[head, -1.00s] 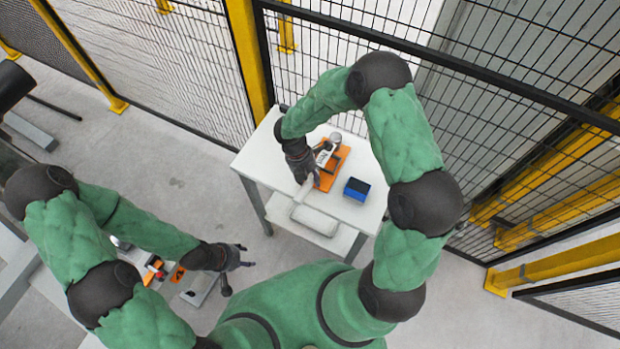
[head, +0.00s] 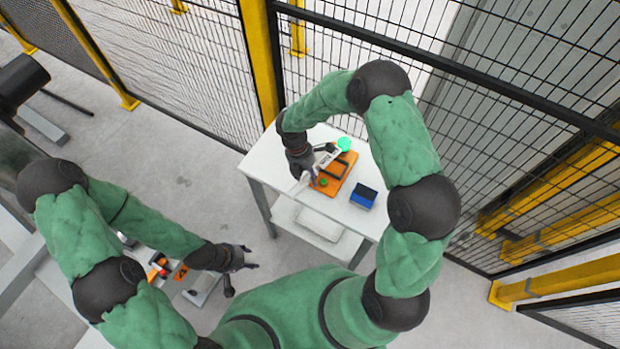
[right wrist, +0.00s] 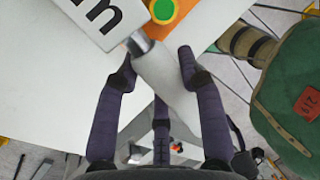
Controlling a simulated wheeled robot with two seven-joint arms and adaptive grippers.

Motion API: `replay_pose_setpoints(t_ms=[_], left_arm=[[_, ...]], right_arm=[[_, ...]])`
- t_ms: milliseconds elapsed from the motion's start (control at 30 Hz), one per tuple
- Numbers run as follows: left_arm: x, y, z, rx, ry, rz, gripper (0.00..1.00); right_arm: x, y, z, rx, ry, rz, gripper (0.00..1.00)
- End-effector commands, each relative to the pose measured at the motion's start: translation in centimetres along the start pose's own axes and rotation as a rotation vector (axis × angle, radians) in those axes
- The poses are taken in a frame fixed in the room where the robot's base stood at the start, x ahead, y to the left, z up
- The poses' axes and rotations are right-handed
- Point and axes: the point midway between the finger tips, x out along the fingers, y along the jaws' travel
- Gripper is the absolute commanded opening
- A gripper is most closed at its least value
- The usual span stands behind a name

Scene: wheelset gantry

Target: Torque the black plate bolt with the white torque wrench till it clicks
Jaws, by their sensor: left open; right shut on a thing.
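My right gripper (head: 303,172) is shut on the grip of the white torque wrench (head: 328,158). The right wrist view shows the pale grip (right wrist: 165,80) between the fingers and a white block with dark lettering (right wrist: 98,18). The wrench lies over the orange board (head: 347,178) on the white table. A bright green disc (head: 344,144) shows at the wrench's far end. My left gripper (head: 243,258) is open and empty, away from this table.
A blue bin (head: 363,195) stands on the white table (head: 262,160), right of the board. A smaller green spot (head: 323,182) is on the board, and shows ringed in yellow in the wrist view (right wrist: 163,10). Mesh fencing (head: 430,90) stands behind. Another bench with orange parts (head: 160,264) is lower left.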

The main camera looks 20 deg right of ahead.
Motion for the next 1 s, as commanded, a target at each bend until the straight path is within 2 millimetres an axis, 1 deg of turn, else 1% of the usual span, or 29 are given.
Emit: replay_pose_setpoints(t_ms=[200, 500, 1000], left_arm=[[-0.4, 0.2, 0.0, 0.0, 0.0, 0.0, 0.5], [-0.4, 0.2, 0.0, 0.0, 0.0, 0.0, 0.5], [-2.2, 0.8, 0.1, 0.0, 0.0, 0.0, 0.5]], right_arm=[[0.1, -1.0, 0.0, -0.05, -0.014, 0.001, 0.0], [0.1, -0.9, 0.0, -0.051, -0.015, 0.002, 0.0], [-2.2, -1.6, 0.0, -0.052, -0.015, 0.002, 0.0]])
